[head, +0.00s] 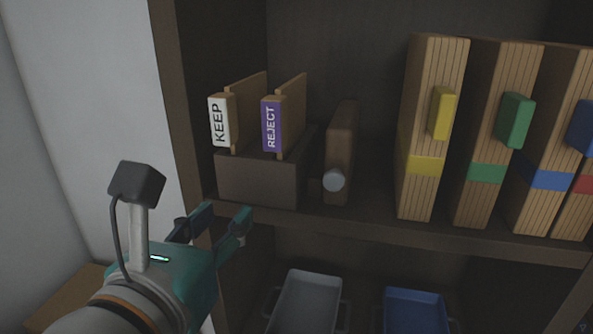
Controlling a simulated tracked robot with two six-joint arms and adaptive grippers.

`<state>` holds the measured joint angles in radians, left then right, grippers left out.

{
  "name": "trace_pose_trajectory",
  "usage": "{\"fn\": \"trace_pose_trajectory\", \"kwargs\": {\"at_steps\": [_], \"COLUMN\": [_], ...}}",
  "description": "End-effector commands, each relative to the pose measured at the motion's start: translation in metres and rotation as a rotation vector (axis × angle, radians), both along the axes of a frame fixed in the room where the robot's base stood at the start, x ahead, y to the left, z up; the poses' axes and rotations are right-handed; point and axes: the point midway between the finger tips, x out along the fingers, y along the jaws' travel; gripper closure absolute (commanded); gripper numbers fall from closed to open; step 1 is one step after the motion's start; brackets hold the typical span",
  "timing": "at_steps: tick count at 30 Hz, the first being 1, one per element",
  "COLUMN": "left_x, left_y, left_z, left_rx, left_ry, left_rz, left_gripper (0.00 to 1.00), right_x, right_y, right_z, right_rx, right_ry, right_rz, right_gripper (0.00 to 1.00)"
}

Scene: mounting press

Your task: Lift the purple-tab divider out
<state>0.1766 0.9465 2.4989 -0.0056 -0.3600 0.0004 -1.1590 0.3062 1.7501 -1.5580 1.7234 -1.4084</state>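The purple-tab divider (271,125) is a thin wooden board with a purple tab reading REJECT. It stands upright in a dark brown block (257,182) on the shelf. A similar divider with a white KEEP tab (219,122) stands to its left in the same block.
A brown upright piece with a round grey knob (334,180) stands right of the block. Tall wooden files with yellow (441,113), green (514,121) and blue tabs stand further right. A grey tray (307,301) and a blue tray (416,312) sit below the shelf (380,222).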

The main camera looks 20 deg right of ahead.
Motion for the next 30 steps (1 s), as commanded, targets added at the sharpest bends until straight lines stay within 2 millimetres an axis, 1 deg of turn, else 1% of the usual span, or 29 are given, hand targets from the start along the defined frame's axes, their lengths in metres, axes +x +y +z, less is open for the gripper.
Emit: {"fn": "trace_pose_trajectory", "kwargs": {"at_steps": [1, 3, 6, 8, 11, 18, 21, 24, 30], "left_x": [0.0, 0.0, 0.0, 0.0, 0.0, 0.0, 0.0, 0.0, 0.0], "left_y": [0.0, 0.0, 0.0, 0.0, 0.0, 0.0, 0.0, 0.0, 0.0], "left_z": [0.001, 0.002, 0.003, 0.004, 0.006, 0.014, 0.016, 0.017, 0.019], "left_rx": [0.0, 0.0, 0.0, 0.0, 0.0, 0.0, 0.0, 0.0, 0.0], "left_ry": [0.0, 0.0, 0.0, 0.0, 0.0, 0.0, 0.0, 0.0, 0.0], "left_rz": [0.0, 0.0, 0.0, 0.0, 0.0, 0.0, 0.0, 0.0, 0.0], "left_gripper": [1.0, 1.0, 1.0, 1.0, 1.0, 1.0, 1.0, 1.0, 1.0], "right_x": [-0.014, -0.027, -0.032, -0.028, -0.015, 0.028, 0.042, 0.051, 0.06], "right_y": [-0.003, -0.008, -0.016, -0.02, -0.03, -0.059, -0.068, -0.074, -0.079], "right_z": [0.024, 0.044, 0.059, 0.061, 0.061, 0.061, 0.06, 0.06, 0.059], "right_rx": [-0.015, -0.034, -0.045, -0.049, -0.05, -0.05, -0.049, -0.049, -0.049], "right_ry": [-0.046, -0.086, -0.114, -0.118, -0.116, -0.115, -0.115, -0.115, -0.115], "right_rz": [-0.009, -0.03, -0.049, -0.054, -0.057, -0.056, -0.056, -0.054, -0.052], "right_gripper": [0.62, 0.62, 0.62, 0.62, 0.62, 0.62, 0.62, 0.62, 0.62]}}
